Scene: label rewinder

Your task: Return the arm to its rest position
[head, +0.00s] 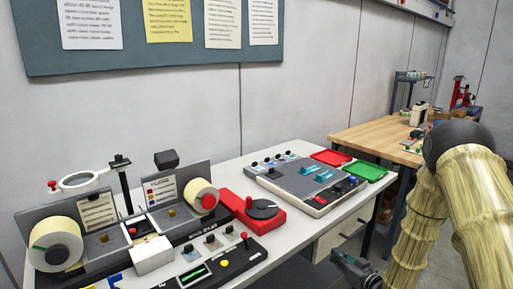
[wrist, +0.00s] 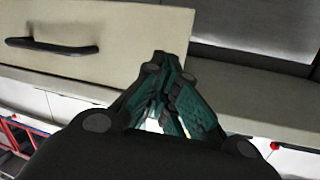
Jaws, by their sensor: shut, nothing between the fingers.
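My gripper (head: 352,268) is low at the bottom of the head view, beside the front edge of the white table. In the wrist view my gripper (wrist: 163,92) shows its dark fingers with green pads, closed together at the tips with nothing between them. My arm (head: 420,215), in a pale yellowish ribbed cover, fills the right side of the head view. The gripper points toward a beige drawer front (wrist: 95,40) with a black handle (wrist: 50,46). The gap between fingertips and drawer cannot be judged.
The white table (head: 290,228) carries the label rewinder (head: 120,235), a red unit with a dark disc (head: 255,210), a grey control panel (head: 305,182), a red tray (head: 330,157) and a green tray (head: 366,171). A wooden workbench (head: 375,135) stands behind at right.

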